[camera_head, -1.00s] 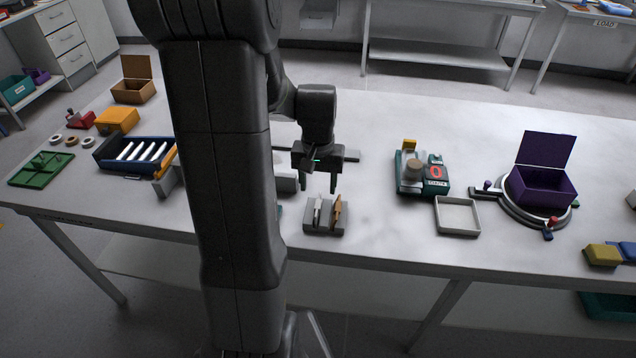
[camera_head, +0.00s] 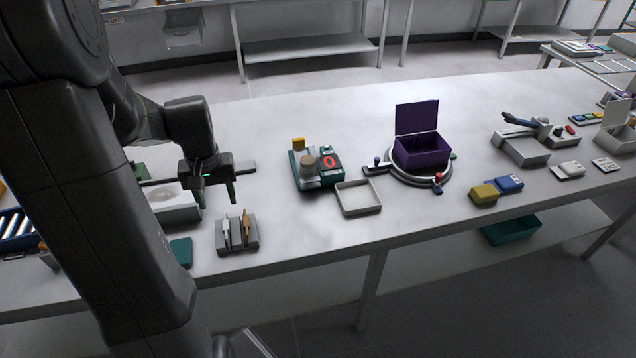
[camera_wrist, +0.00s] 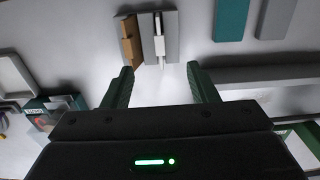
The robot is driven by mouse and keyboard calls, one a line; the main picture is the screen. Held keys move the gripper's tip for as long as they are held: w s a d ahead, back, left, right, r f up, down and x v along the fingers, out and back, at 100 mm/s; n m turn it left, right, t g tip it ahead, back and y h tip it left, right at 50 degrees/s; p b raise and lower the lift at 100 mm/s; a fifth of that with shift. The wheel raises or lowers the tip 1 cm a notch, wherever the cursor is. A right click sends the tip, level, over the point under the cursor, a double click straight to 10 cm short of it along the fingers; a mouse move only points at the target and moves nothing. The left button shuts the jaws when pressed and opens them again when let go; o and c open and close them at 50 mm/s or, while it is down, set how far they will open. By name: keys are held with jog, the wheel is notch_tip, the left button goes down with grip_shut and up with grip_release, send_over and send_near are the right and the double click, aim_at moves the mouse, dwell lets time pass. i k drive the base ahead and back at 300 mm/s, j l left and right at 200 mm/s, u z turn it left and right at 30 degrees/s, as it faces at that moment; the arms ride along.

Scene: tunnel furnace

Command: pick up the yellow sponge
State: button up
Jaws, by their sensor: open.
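A yellow block (camera_head: 484,194), which looks like the sponge, lies on the table at the right in the head view. It touches or nearly touches a blue block (camera_head: 508,183). My gripper (camera_head: 216,198) is far to its left, above the table and just behind a small grey holder (camera_head: 238,246). The gripper is open and empty. In the wrist view its two green fingers (camera_wrist: 160,72) are apart with bare table between them. The yellow block does not show in the wrist view.
Between my gripper and the yellow block stand a teal device (camera_head: 322,183) with a small yellow piece on it, an empty grey tray (camera_head: 359,210) and an open purple box (camera_head: 421,152) on a round base. A grey lever device (camera_head: 521,149) is behind the block.

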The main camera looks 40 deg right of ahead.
aim_at(484, 193)
jog(key=z, duration=2.75)
